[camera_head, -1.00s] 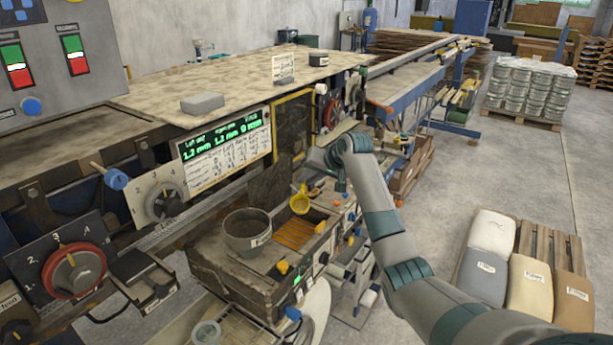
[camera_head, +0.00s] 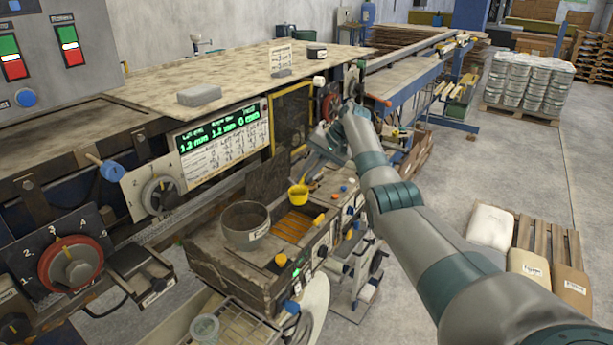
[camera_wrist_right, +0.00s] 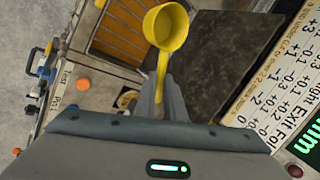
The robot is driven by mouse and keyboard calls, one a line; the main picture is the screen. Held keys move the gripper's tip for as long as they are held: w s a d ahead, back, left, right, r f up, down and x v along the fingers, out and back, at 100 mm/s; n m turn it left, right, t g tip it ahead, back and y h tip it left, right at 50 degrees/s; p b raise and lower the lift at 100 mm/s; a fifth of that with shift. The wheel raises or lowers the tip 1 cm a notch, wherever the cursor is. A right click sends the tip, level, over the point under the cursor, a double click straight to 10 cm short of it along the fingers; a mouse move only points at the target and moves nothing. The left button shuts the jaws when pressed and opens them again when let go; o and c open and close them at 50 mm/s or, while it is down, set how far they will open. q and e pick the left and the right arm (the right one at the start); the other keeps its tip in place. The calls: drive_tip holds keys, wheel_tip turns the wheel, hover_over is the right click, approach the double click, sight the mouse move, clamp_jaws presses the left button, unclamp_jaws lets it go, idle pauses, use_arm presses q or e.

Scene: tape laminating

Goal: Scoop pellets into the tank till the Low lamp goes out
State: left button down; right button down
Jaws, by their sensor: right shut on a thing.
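My right gripper (camera_wrist_right: 162,100) is shut on the handle of a yellow scoop (camera_wrist_right: 165,27). In the head view the scoop (camera_head: 298,195) is held over the far edge of an opening with an orange grille (camera_head: 293,225). The grille (camera_wrist_right: 122,28) also shows beside the scoop in the wrist view. I see no pellets in the scoop, but its inside is only partly visible. A grey tub with a label (camera_head: 245,230) stands left of the grille; its contents are hard to make out. A small green light (camera_head: 296,273) shows on the box's front; its label is unreadable. My left gripper is not in view.
The machine's green display panel (camera_head: 222,135) and a dark vertical plate (camera_head: 268,180) stand close behind the scoop. Yellow and orange knobs (camera_head: 281,260) stick out along the box's edge. A clear cup (camera_head: 205,328) sits on a wire rack in front.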

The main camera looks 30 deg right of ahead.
drive_tip(key=shift+f+b, duration=0.15)
drive_tip(key=shift+b, duration=0.3)
drive_tip(key=shift+d, duration=0.1)
idle(0.6)
